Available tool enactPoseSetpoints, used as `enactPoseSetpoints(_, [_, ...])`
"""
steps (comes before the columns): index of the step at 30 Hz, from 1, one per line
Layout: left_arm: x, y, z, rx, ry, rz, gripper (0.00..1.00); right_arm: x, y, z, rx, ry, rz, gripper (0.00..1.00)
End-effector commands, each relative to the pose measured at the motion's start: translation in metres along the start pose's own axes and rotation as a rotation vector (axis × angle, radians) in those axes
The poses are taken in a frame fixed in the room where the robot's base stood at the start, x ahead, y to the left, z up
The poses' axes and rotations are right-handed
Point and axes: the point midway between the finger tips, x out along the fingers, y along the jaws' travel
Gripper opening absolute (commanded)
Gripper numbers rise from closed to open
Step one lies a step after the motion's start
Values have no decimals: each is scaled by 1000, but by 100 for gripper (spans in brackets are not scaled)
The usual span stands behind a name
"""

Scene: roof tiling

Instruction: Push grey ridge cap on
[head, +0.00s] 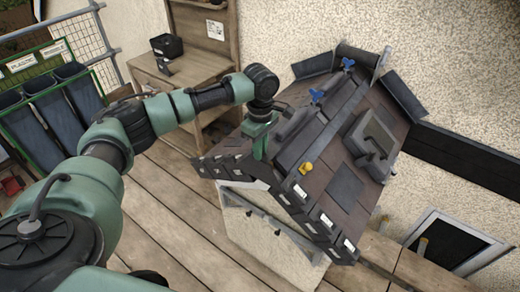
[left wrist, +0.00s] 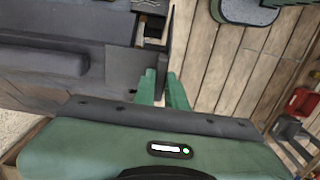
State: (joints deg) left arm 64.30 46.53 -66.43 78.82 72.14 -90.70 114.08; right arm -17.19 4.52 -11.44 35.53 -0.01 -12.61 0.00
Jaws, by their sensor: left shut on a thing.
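The model roof (head: 345,190) stands on a pale cabinet, with dark tiles on both slopes. My left gripper (head: 258,148) reaches in from the left and is low over the roof's left slope, pointing down. A dark grey ridge cap (head: 291,127) lies right beside its fingers, near the ridge. In the left wrist view, the green fingers (left wrist: 162,88) are close together at the edge of a dark grey piece (left wrist: 118,68). The exact grip is partly hidden. My right gripper is not in view.
A grey raised block (head: 374,137) is on the right slope. A wooden bench (head: 180,80) with a black box (head: 167,45) stands behind; bins (head: 65,95) stand left.

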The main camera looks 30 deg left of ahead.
Motion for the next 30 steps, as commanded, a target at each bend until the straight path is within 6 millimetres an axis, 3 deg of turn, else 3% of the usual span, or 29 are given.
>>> enactPoseSetpoints(5, [0,0,0,0,0,1,0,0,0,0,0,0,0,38])
enactPoseSetpoints(6, [0,0,0,0,0,1,18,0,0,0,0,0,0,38])
enactPoseSetpoints(8, [0,0,0,0,0,1,34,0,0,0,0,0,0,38])
enactPoseSetpoints(9, [0,0,0,0,0,0,38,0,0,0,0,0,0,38])
enactPoseSetpoints(19, [-1,0,0,0,0,0,38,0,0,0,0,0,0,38])
enactPoseSetpoints(30, [-22,0,0,0,0,1,38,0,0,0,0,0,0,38])
